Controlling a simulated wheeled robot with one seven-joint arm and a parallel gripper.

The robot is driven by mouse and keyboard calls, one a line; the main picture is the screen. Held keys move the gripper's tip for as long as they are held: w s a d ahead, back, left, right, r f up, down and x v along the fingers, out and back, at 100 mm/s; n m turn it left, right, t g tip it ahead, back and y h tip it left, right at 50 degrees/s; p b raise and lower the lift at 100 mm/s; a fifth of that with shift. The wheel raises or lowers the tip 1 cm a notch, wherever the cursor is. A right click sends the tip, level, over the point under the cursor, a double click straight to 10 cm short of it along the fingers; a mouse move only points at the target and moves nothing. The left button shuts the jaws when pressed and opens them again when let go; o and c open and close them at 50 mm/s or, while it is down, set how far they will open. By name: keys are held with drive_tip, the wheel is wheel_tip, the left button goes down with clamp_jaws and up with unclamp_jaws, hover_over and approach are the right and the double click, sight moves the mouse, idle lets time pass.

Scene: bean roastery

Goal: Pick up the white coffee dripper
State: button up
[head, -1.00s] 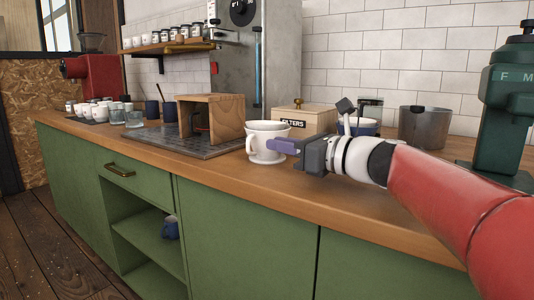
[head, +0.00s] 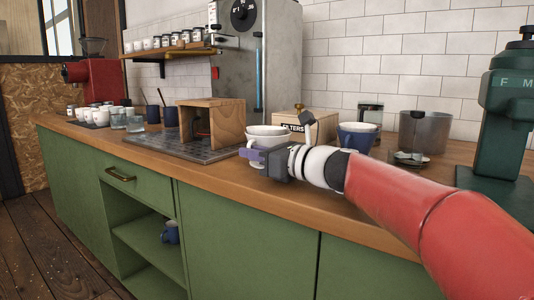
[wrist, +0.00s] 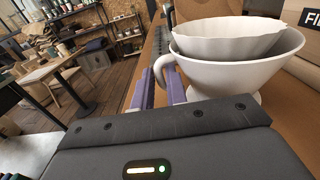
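The white coffee dripper (head: 268,131) stands on the wooden counter near its front edge, beside the filters box. In the wrist view the dripper (wrist: 240,75) fills the upper right, with a white paper filter (wrist: 225,40) in it and its loop handle on the left. My gripper (head: 247,154) is in front of the dripper and hides its lower part. In the wrist view the purple fingers of my gripper (wrist: 160,85) stand apart, close to the handle. The handle's lower end is near the right finger; I cannot tell whether they touch.
A wooden filters box (head: 287,123) stands behind the dripper. A blue cup (head: 358,137), a grey metal bin (head: 425,132) and a green grinder (head: 508,120) stand to the right. A wooden stand (head: 216,122) sits on a dark mat (head: 180,150) to the left.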

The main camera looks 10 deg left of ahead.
clamp_jaws()
drive_tip(key=shift+r, duration=0.1)
